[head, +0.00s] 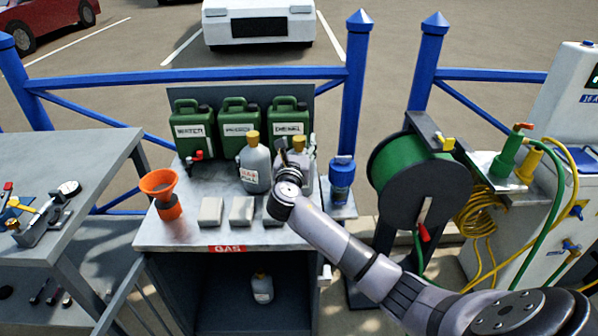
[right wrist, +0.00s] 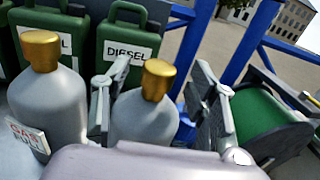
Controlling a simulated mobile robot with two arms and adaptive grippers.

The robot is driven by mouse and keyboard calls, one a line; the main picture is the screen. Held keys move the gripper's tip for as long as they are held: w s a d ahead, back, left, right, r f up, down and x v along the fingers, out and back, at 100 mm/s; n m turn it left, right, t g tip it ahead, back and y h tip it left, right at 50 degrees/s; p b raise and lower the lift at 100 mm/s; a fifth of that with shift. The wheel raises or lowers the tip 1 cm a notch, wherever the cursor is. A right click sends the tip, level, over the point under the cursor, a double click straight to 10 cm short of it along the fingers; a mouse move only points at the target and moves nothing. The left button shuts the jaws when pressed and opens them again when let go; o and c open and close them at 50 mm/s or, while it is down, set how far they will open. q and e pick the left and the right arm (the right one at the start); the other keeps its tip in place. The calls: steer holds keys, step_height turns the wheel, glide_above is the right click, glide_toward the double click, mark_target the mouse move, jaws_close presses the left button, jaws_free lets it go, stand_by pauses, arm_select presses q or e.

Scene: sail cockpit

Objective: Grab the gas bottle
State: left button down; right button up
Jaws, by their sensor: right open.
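Two grey gas bottles with gold caps stand on the bench. The left gas bottle (head: 257,167) has a label reading GAS FULL and also shows at the left of the right wrist view (right wrist: 48,100). The right gas bottle (right wrist: 143,115) stands between the spread fingers of my right gripper (head: 293,160), which is open. The left finger is close to that bottle and a gap shows at the right finger. Its lower part is hidden by my wrist. A third, smaller-looking gas bottle (head: 262,288) stands in the compartment below, under the GAS sign (head: 228,249). My left gripper is out of view.
Green canisters (head: 240,118) stand behind the bottles. Small grey blocks (head: 241,210) and an orange funnel (head: 160,188) are in front and left. A blue filter (head: 341,180) and a green hose reel (head: 398,172) are to the right.

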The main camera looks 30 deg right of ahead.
steer(key=shift+x, duration=1.5)
steer(key=shift+s, duration=0.1)
steer(key=shift+c, duration=0.4)
jaws_close()
steer(key=shift+r, duration=0.1)
